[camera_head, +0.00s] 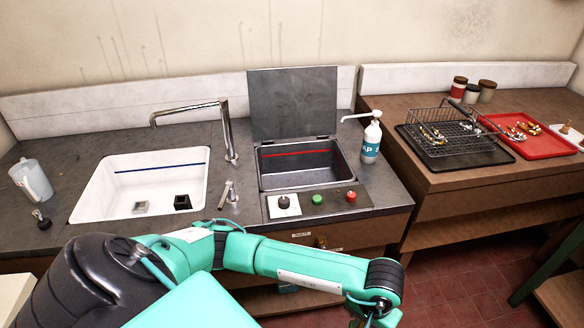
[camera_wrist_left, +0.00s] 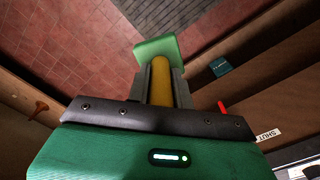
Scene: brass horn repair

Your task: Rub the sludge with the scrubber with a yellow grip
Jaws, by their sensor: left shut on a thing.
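The scrubber shows in the left wrist view, with its yellow grip (camera_wrist_left: 160,80) between the fingers and a pale green head (camera_wrist_left: 158,48) beyond them. My left gripper (camera_wrist_left: 161,85) is shut on the yellow grip. In the head view my left arm reaches across the front of the counter, and its wrist end (camera_head: 376,310) is cut by the bottom edge; the scrubber is not visible there. I cannot make out any sludge for certain. The white sink (camera_head: 95,190) holds a grey block (camera_head: 141,207) and a black block (camera_head: 182,202). My right gripper is not in view.
An open-lidded metal tank (camera_head: 275,177) sits right of the tap (camera_head: 228,135), with buttons in front. A soap bottle (camera_head: 371,142) stands beside it. A jug (camera_head: 32,180) is at far left. A wire basket (camera_head: 455,130) and red tray (camera_head: 530,138) are on the right bench.

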